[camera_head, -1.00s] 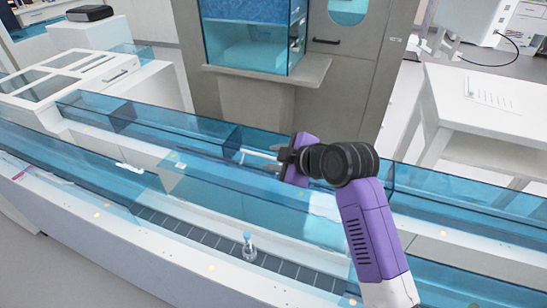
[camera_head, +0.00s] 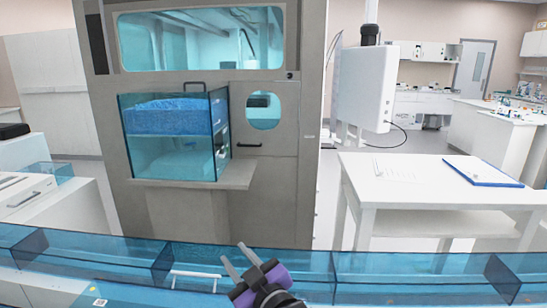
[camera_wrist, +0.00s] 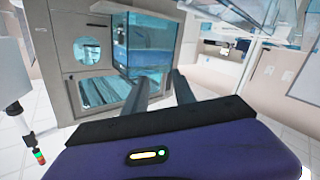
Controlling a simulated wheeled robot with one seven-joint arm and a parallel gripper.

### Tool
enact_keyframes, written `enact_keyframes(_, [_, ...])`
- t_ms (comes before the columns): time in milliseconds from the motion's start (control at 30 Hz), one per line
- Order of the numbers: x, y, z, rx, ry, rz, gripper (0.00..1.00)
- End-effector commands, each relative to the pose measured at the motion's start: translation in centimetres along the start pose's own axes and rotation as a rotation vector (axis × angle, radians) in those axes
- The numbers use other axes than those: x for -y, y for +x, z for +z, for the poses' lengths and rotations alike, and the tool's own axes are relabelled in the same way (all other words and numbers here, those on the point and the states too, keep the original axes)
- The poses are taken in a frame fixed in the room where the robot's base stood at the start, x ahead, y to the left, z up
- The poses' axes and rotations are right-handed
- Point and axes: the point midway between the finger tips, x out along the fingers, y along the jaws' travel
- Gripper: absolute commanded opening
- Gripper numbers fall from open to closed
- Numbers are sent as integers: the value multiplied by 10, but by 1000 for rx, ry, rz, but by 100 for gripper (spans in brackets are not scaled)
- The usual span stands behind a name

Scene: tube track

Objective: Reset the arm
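My gripper (camera_head: 236,257) shows at the bottom middle of the head view, purple and black, with its two grey fingers pointing up and to the left. In the wrist view the two fingers of my gripper (camera_wrist: 160,74) stand apart with nothing between them. The gripper is open and empty. It shows in front of the blue-walled tube track (camera_head: 345,275). Most of my arm is below the head view's edge.
A grey cabinet (camera_head: 285,190) with a blue glass box (camera_head: 176,165) on a ledge stands behind the track. A white table (camera_head: 420,195) with a blue clipboard (camera_head: 483,171) stands at right. A white handle-like bar (camera_head: 195,274) lies in the track left of my gripper.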

Motion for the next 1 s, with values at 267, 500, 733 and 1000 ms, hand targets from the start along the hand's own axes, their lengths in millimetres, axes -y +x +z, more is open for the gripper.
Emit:
enact_keyframes(267, [-7, -107, 55, -62, 236, 210, 32])
enact_keyframes(500, [-6, -209, 87, -87, 358, 355, 32])
enact_keyframes(733, [2, -307, 102, -80, 415, 460, 32])
enact_keyframes(1000, [18, -412, 102, -14, 427, 534, 32])
